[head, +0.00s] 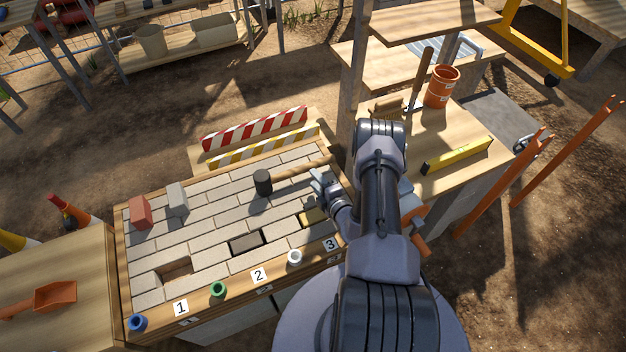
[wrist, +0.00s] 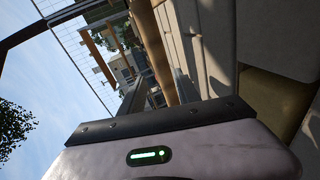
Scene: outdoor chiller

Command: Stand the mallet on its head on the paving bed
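The mallet lies on the paving bed (head: 205,205), its black head (head: 262,183) to the left and its wooden handle (head: 298,169) stretching right. The handle also shows in the wrist view (wrist: 157,50), running up beyond my fingers. My gripper (head: 318,178) is low over the bed's right part, just in front of the handle's right half. In the wrist view my fingers (wrist: 160,92) look apart, with the handle roughly in line with the gap. I cannot tell whether they touch it.
A red brick (head: 140,212) and a grey brick (head: 178,199) stand on the bed's left. The bed has an empty recess (head: 174,272) and a dark one (head: 247,243). Striped barriers (head: 255,129) stand behind. A workbench with a yellow level (head: 457,155) is at right.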

